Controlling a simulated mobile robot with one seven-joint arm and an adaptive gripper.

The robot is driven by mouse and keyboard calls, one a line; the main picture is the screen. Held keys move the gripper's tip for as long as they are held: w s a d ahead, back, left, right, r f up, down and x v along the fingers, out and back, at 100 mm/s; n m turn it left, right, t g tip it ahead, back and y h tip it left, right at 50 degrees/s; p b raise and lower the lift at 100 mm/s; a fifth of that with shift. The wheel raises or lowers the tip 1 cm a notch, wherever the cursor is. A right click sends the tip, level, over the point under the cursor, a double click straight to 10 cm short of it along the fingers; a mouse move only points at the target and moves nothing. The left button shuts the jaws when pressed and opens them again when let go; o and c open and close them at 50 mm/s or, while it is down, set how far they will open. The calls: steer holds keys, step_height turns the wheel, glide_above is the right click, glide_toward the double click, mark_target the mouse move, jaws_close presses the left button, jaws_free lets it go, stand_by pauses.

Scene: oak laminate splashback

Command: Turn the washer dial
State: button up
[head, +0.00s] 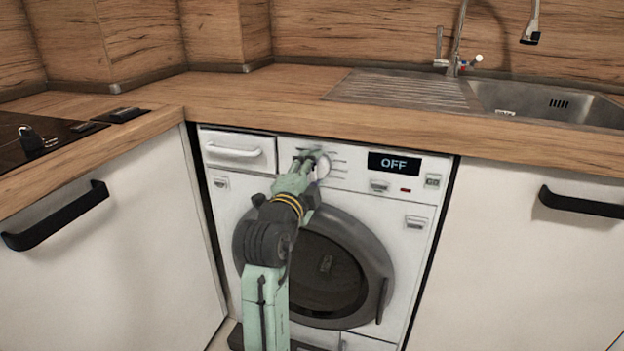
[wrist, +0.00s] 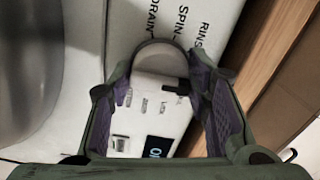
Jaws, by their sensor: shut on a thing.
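The washer (head: 405,225) is white, with a dark round door below its control panel. Its dial (head: 323,166) is a pale round knob left of the display, partly hidden by my gripper (head: 302,172). In the wrist view, the dial's rounded grey rim (wrist: 158,43) shows between the two purple-padded fingers of my gripper (wrist: 160,88). The gripper is shut on the dial, one finger on each side. The display (head: 394,164) reads OFF in the head view and is partly cut off by my gripper in the wrist view.
A wooden counter (head: 235,95) overhangs the washer's top. A detergent drawer (head: 238,151) is left of the dial. White cabinets with black handles (head: 55,217) flank the washer. A steel sink (head: 545,100) is at the upper right, and a dark hob (head: 35,135) at the left.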

steer(key=shift+m, duration=0.3)
steer(key=o, duration=1.2)
steer(key=shift+c, duration=0.2)
steer(key=v, duration=1.2)
